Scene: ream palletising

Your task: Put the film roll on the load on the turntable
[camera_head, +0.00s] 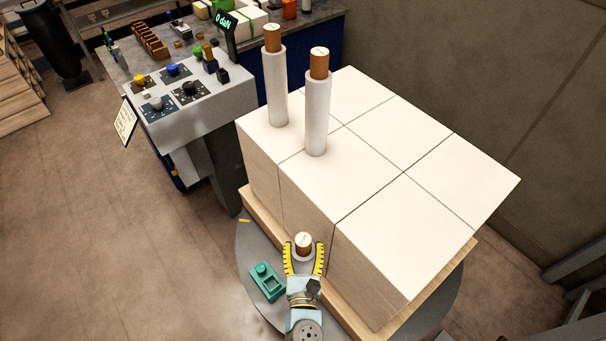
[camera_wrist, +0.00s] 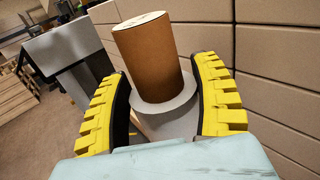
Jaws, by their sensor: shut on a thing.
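My gripper (camera_head: 304,262) has yellow ribbed fingers and is shut on a film roll (camera_head: 304,251), a white roll with a brown core on top. In the wrist view the roll's brown core (camera_wrist: 150,50) stands up between the fingers (camera_wrist: 165,110), slightly tilted in the picture. The load (camera_head: 400,150) is a block of white-topped cartons on a wooden pallet (camera_head: 463,262) on the grey round turntable (camera_head: 250,250). The held roll is beside the load's near side. Two other film rolls (camera_head: 278,95) (camera_head: 317,115) stand upright on top of the load.
A teal part (camera_head: 266,282) lies on the turntable, left of my gripper. The load's right top is clear.

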